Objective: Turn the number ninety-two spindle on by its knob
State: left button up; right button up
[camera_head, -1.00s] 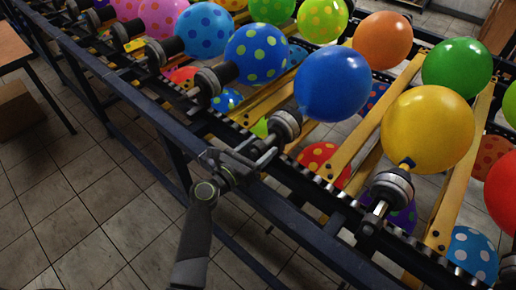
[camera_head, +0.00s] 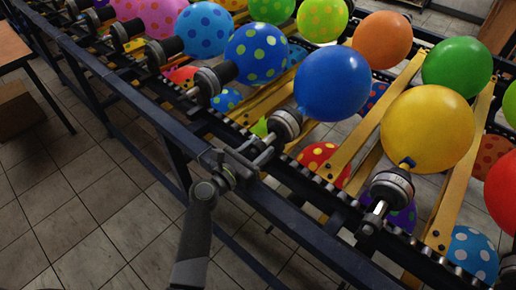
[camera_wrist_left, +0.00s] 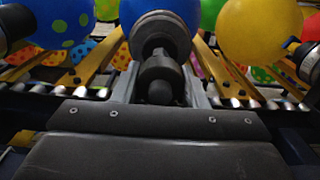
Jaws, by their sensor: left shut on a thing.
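The spindle with the plain blue balloon (camera_head: 332,85) has a grey metal disc body (camera_head: 285,125) on the near rail of the rack. My left gripper (camera_head: 252,160) reaches over the dark front rail to the near end of this spindle. It is shut on the dark rounded knob (camera_wrist_left: 160,88), with a finger on each side in the left wrist view. The same spindle body (camera_wrist_left: 161,33) stands straight ahead there, under the blue balloon. I cannot read any spindle number. My right gripper is not in view.
Neighbouring spindles carry a blue balloon with green dots (camera_head: 256,54) to the left and a yellow balloon (camera_head: 428,129) to the right. The dark front rail (camera_head: 130,95) runs close beneath my gripper. The tiled floor (camera_head: 90,215) in front is clear.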

pick_arm(q)
jog(key=shift+m+b, duration=0.35)
jog(key=shift+m, duration=1.95)
jog(key=o, duration=1)
jog(key=shift+b+v, duration=1.2)
jog(key=shift+v, duration=7.55)
